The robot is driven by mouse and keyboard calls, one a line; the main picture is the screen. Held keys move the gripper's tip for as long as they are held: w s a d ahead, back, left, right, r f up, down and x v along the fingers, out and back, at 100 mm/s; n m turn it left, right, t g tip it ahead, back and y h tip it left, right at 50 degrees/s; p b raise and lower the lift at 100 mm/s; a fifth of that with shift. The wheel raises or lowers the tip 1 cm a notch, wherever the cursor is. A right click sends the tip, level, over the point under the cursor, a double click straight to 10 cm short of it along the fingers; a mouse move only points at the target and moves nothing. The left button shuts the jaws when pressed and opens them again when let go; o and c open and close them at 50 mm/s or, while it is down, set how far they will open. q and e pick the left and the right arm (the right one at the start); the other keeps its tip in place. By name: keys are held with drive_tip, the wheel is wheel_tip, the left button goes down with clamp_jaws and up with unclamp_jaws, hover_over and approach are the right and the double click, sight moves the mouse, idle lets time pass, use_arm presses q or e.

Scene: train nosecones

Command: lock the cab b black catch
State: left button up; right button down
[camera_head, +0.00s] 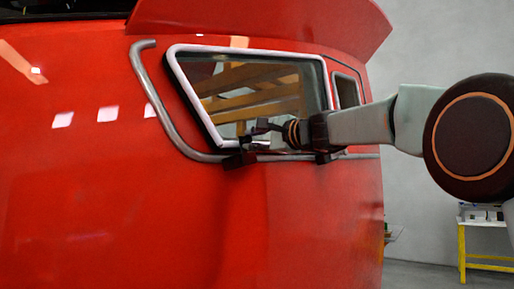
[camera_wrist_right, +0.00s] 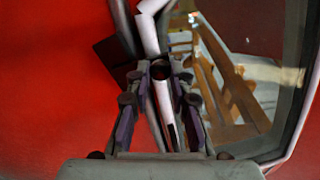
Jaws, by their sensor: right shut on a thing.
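The red cab nosecone (camera_head: 90,190) fills most of the head view. A black catch (camera_head: 238,160) sits on the grey rail below the window's lower left part. It also shows as a dark block (camera_wrist_right: 113,60) at upper left in the right wrist view. My right gripper (camera_head: 258,134) reaches in from the right, just above and beside this catch. In the wrist view its fingertips (camera_wrist_right: 163,70) are shut around a pale bar (camera_wrist_right: 163,105) with a dark round end. I cannot tell whether this bar belongs to the catch. My left gripper is not in view.
A second black fitting (camera_head: 326,157) sits further right on the rail. The grey rail (camera_head: 158,98) curves around the framed window (camera_head: 250,90). A red panel (camera_head: 265,22) juts out above. A yellow stand (camera_head: 484,240) is at far right. The left side is clear.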

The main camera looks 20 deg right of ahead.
drive_tip(key=shift+s+a+f+n+b, duration=0.15)
drive_tip(key=shift+a+n+b, duration=0.2)
drive_tip(key=shift+n, duration=0.65)
drive_tip(key=c, duration=1.5)
unclamp_jaws()
drive_tip(key=o, duration=0.3)
drive_tip(key=shift+s, duration=0.2)
drive_tip(key=shift+w, duration=0.15)
drive_tip(key=shift+v, duration=3.8)
